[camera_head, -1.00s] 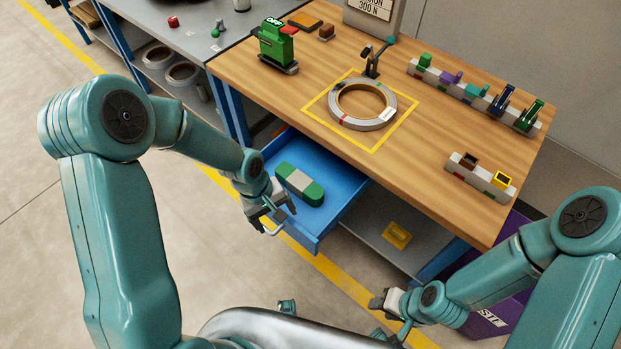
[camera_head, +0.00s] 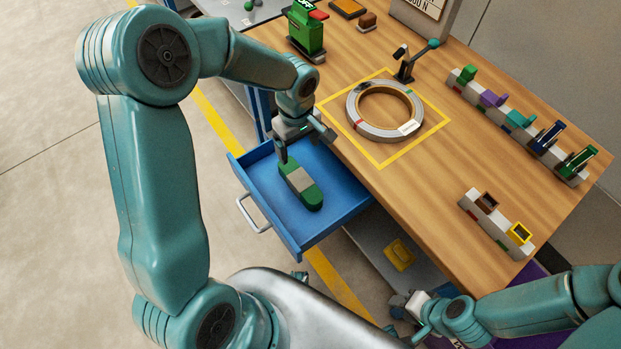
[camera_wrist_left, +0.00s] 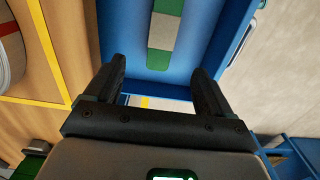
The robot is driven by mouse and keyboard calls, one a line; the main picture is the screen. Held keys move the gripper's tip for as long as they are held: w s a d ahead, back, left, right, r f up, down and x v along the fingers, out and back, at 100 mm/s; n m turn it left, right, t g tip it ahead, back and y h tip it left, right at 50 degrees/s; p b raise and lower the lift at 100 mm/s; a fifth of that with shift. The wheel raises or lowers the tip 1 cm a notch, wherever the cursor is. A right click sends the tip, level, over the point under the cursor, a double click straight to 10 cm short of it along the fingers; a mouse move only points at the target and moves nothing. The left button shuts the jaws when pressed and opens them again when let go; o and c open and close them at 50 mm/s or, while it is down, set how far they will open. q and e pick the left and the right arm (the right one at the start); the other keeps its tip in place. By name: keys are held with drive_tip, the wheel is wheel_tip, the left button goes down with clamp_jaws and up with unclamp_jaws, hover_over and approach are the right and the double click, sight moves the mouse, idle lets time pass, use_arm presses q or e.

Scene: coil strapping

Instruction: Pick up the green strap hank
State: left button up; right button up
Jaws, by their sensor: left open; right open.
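The green strap hank (camera_head: 301,186), green with a pale grey band around its middle, lies in the open blue drawer (camera_head: 335,209). In the left wrist view the hank (camera_wrist_left: 167,28) shows at the top, beyond the fingertips and roughly between their lines. My left gripper (camera_head: 300,146) is open and empty, above the back end of the hank in the head view; its two dark fingers (camera_wrist_left: 160,72) are apart in the wrist view. My right gripper (camera_head: 408,309) is open and empty at the lower right, away from the drawer.
The wooden bench top (camera_head: 440,190) holds a steel coil (camera_head: 352,108) inside a yellow square. A green tool (camera_head: 306,32) stands at the back, and a row of coloured holders (camera_head: 520,120) at the right. A yellow item (camera_head: 399,255) lies on the shelf below.

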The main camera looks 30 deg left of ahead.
use_arm(q)
drive_tip(key=b, duration=0.1)
approach(300, 179)
drive_tip(key=f, duration=0.5)
drive_tip(key=shift+w+a, duration=0.15)
drive_tip(key=shift+w, duration=0.2)
drive_tip(key=shift+s+f, duration=0.1)
drive_tip(key=shift+f, duration=0.5)
drive_tip(key=f, duration=0.5)
drive_tip(key=shift+s+d+b, duration=0.2)
drive_tip(key=shift+s+b, duration=0.1)
drive_tip(key=shift+b, duration=0.1)
drive_tip(key=c, duration=1.4)
use_arm(e)
drive_tip(key=shift+w+d+f, duration=0.1)
drive_tip(key=shift+w+f, duration=0.05)
drive_tip(key=shift+f, duration=0.3)
drive_tip(key=shift+w+d+f, duration=0.1)
drive_tip(key=shift+w+f, duration=0.05)
drive_tip(key=shift+f, duration=0.3)
